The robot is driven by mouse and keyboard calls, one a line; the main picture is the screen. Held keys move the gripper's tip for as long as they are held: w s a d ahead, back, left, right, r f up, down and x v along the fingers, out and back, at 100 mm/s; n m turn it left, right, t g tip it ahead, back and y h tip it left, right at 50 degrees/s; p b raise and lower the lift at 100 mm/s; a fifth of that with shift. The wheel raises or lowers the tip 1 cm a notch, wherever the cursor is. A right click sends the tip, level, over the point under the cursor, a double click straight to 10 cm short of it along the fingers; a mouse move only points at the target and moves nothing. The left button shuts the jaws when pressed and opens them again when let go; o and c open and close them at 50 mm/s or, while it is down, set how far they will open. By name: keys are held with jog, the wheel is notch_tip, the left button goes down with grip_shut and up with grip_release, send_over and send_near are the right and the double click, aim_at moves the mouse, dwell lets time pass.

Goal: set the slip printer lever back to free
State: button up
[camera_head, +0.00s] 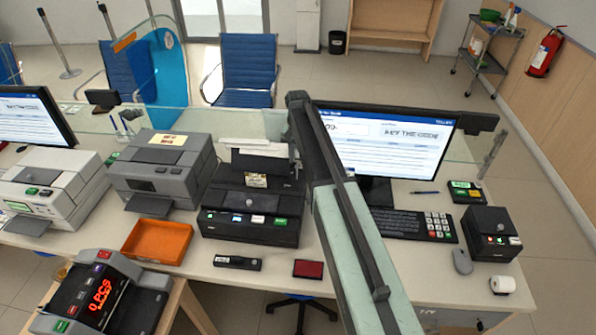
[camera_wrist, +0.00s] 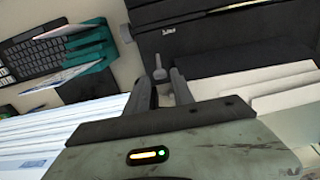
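The black slip printer (camera_head: 250,200) stands on the counter near the middle of the head view, with paper at its back and small buttons on its front. In the wrist view a black casing (camera_wrist: 220,30) fills the top. A small grey lever-like peg (camera_wrist: 159,66) stands up against it. My gripper (camera_wrist: 165,80) has its two dark fingers a little apart, with the peg in line with the gap at their tips. I cannot tell whether they touch it. In the head view my arm crosses the printer's right side, and the fingertips and lever cannot be made out.
A grey printer (camera_head: 160,170) and an orange tray (camera_head: 157,242) stand left of the black printer. A monitor (camera_head: 388,145), keyboard (camera_head: 412,225) and small black device (camera_head: 490,234) stand to the right. White slips (camera_wrist: 275,95) lie close right of the fingers in the wrist view.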

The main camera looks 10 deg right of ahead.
aim_at(297, 165)
notch_tip(297, 165, down, 5)
jog(key=b, duration=0.3)
jog(key=shift+r, duration=0.2)
grip_shut()
